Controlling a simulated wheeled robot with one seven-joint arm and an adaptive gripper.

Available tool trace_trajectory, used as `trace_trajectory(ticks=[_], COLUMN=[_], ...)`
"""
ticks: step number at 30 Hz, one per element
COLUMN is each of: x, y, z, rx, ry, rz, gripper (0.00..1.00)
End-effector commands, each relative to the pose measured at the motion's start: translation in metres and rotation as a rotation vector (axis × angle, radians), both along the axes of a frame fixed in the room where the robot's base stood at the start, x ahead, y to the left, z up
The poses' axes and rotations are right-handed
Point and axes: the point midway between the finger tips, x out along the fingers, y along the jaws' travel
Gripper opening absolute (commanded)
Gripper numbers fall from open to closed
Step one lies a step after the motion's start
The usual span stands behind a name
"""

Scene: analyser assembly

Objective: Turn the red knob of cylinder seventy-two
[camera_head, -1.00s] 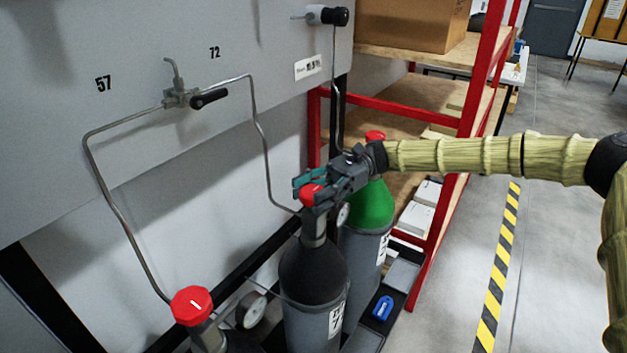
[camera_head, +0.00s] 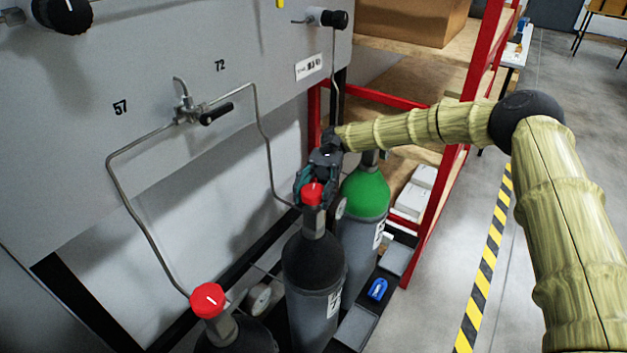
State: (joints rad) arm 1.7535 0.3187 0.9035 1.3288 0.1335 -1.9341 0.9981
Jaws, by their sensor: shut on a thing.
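The dark grey cylinder (camera_head: 313,265) stands in the middle, with a white label partly turned away; its number is only partly readable. Its red knob (camera_head: 312,193) is on top, with a white mark. My gripper (camera_head: 309,183) is at this knob from behind, its teal-padded fingers around it and shut on it. Part of the far finger is hidden by the knob. The number 72 (camera_head: 220,66) is printed on the grey panel (camera_head: 60,130), above the pipe that runs down toward this cylinder.
A second red knob (camera_head: 207,299) tops another dark cylinder at the lower left. A green-topped cylinder (camera_head: 365,197) stands close to the right. A black-handled valve (camera_head: 214,114) and thin pipes are on the panel.

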Motion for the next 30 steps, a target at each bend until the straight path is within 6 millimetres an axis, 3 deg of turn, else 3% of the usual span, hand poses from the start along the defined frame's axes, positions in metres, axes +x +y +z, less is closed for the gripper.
trace_trajectory(ticks=[29, 30], x=[-0.0015, -0.0015], y=[-0.0005, -0.0005], z=[-0.0031, -0.0031], rx=[-0.003, -0.003], ry=[0.002, 0.002], rz=[0.103, 0.103], gripper=[0.26, 0.53])
